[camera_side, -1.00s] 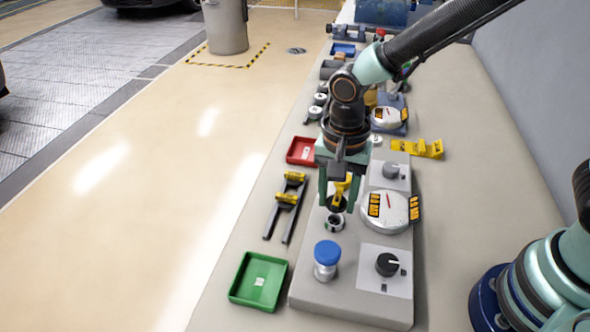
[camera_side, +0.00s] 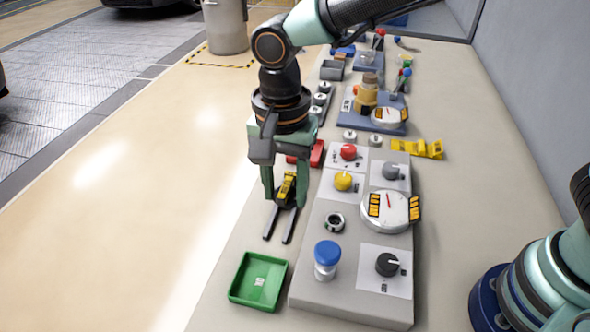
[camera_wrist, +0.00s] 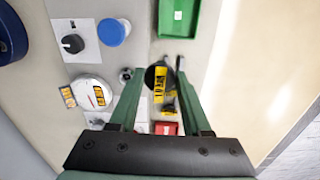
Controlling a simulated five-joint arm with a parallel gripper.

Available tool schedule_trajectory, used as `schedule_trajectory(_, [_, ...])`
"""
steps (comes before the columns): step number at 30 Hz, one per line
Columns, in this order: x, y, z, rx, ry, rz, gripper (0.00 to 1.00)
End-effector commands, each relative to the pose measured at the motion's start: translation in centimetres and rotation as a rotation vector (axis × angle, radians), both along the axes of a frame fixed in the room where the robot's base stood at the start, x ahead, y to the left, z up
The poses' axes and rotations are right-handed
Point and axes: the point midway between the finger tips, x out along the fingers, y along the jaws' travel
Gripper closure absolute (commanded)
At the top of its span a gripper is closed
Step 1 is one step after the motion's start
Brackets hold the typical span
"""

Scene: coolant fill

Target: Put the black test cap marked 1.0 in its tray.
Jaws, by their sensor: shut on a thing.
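My gripper (camera_side: 285,195) is shut on a black cap (camera_wrist: 150,77) with a yellow tag (camera_wrist: 159,86); the tag's marking is too small to read surely. In the side view the fingers and tag hide most of the cap. The gripper is over the two-railed dark rack (camera_side: 271,224) at the left of the grey panel. A second yellow tag (camera_wrist: 168,108) shows behind the held cap in the wrist view. I cannot tell whether the cap touches the rack. A green tray (camera_side: 238,291) with only a small white label inside stands nearer the camera.
The grey panel (camera_side: 320,290) carries an open filler neck (camera_side: 335,222), a blue-capped post (camera_side: 326,256), a gauge (camera_side: 388,211) and several knobs. A red tray (camera_side: 317,153) is behind my gripper. Yellow clips (camera_side: 418,148) lie to the right.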

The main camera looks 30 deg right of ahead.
Motion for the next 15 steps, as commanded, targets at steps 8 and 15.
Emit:
schedule_trajectory(8, [-1.8, 6.2, 4.4, 0.0, -0.001, 0.031, 0.94])
schedule_trajectory(15, [-2.3, 7.1, 3.2, -0.005, 0.003, 0.033, 0.94])
